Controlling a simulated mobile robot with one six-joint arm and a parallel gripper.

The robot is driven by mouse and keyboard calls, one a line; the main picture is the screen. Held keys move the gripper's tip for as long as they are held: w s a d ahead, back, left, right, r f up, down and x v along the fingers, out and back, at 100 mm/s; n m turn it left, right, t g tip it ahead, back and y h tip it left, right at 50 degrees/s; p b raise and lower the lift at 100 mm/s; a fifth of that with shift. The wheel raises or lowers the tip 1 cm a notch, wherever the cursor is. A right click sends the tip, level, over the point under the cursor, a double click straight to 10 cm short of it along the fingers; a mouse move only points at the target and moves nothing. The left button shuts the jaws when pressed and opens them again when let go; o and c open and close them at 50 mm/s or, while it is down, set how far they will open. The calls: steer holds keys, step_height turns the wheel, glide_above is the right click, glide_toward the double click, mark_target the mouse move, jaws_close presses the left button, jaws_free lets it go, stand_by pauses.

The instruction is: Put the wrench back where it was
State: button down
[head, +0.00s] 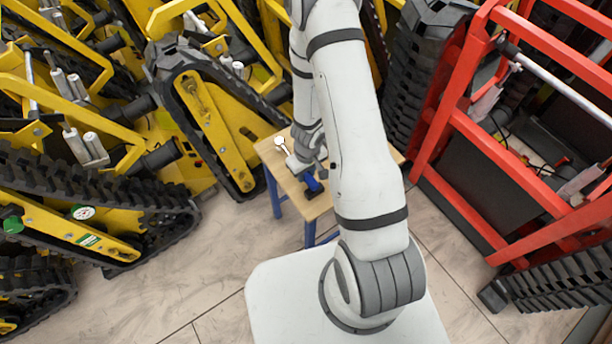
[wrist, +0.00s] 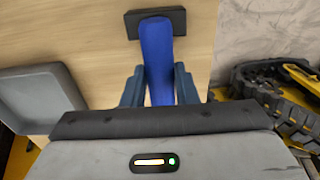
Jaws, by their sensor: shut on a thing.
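My gripper (wrist: 158,68) is shut on a blue handle with a dark block-shaped head, which looks like a mallet (wrist: 157,42), not a wrench. The fingers lie on either side of the handle, over the wooden table top (wrist: 80,50). In the head view the blue handle (head: 313,184) shows just below my gripper, near the front of the table. My arm hides much of the table.
A grey tray (wrist: 38,92) lies on the table, left in the wrist view. Yellow tracked carriers (head: 215,125) stand close on the left and behind; a red carrier frame (head: 480,135) stands on the right. The pale floor (head: 215,240) in front is clear.

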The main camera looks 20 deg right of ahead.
steer(key=c, duration=1.1)
jaws_free()
steer(key=shift+c, duration=0.2)
steer(key=shift+r, duration=0.1)
